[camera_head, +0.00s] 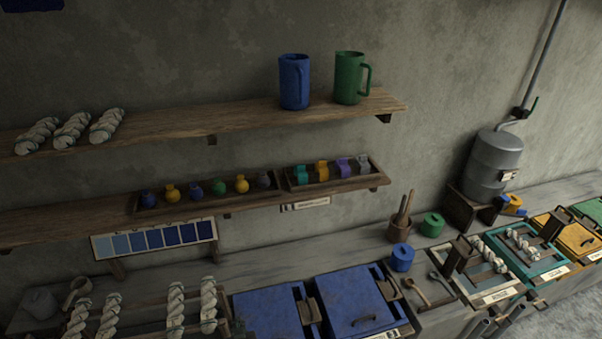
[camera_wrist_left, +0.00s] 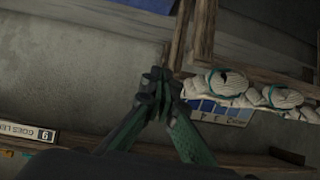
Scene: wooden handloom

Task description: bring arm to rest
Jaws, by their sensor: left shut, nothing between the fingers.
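My left gripper (camera_wrist_left: 157,84) shows in the left wrist view, its dark fingers together with nothing between them. Behind it are a bare grey surface and wooden bars. Pale twisted skeins (camera_wrist_left: 225,83) hang to the right of the fingertips, apart from them as far as I can tell. I cannot make out either gripper in the head view. My right gripper is in neither view.
A rack of skeins (camera_head: 175,312) stands at the lower left, beside blue lidded vats (camera_head: 354,304). A wooden shelf (camera_head: 215,121) holds a blue mug (camera_head: 294,82) and a green mug (camera_head: 349,78). A grey metal tank (camera_head: 491,165) stands at the right.

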